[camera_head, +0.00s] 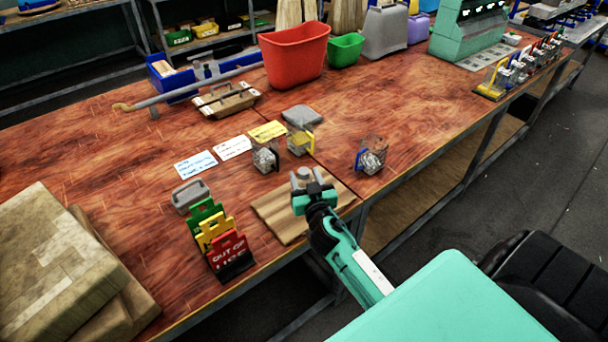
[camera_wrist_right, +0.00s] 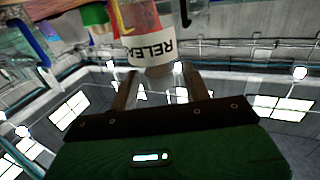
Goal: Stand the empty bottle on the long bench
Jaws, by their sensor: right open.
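The long bench (camera_head: 420,115) has a red-brown wooden top. A small grey-topped thing (camera_head: 303,174), which looks like the bottle, stands at my right gripper (camera_head: 311,191) near the front edge, by a striped brown board (camera_head: 268,213). The gripper hides its lower part. In the right wrist view, which is upside down, a container with a white label reading "RELEA..." (camera_wrist_right: 150,54) lies at the tips of the right gripper's two spread fingers (camera_wrist_right: 158,85). The gripper is open; I cannot tell whether it touches the container. My left gripper is not in view.
Clear boxes (camera_head: 266,159) with coloured clips stand behind the gripper, one to its right (camera_head: 371,161). Coloured sign holders (camera_head: 228,250) and a grey caddy (camera_head: 190,196) are to the left. Cardboard (camera_head: 60,270) fills the left corner. A red bin (camera_head: 294,55) stands at the back.

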